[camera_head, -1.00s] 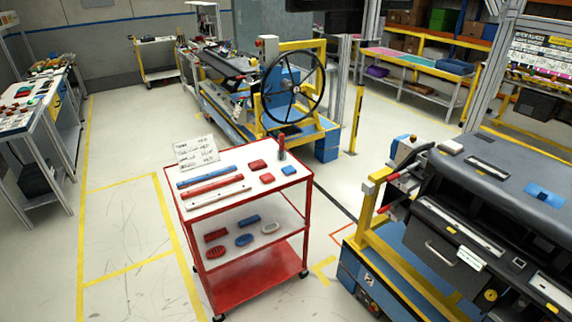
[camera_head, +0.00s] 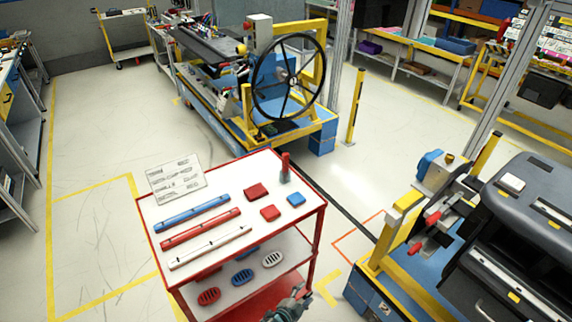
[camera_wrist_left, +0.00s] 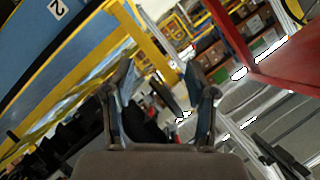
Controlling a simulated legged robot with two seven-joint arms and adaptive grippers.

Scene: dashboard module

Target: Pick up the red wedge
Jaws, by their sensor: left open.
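Two small red blocks lie on the cart's top shelf, one farther back (camera_head: 257,191) and one nearer (camera_head: 270,213); I cannot tell which is the red wedge. My left gripper (camera_head: 290,306) shows at the bottom edge of the head view, by the cart's front right side, lower in the picture than the blocks and apart from them. In the left wrist view the left gripper (camera_wrist_left: 161,72) is open with nothing between its fingers. No red block shows there. My right gripper is not in view.
The cart (camera_head: 322,225) also holds a blue block (camera_head: 296,199), a red-topped upright piece (camera_head: 285,168), long bars and a paper sign (camera_head: 176,180). Oval parts lie on the lower shelf. A yellow-framed dashboard station (camera_head: 505,235) stands right. Floor left is clear.

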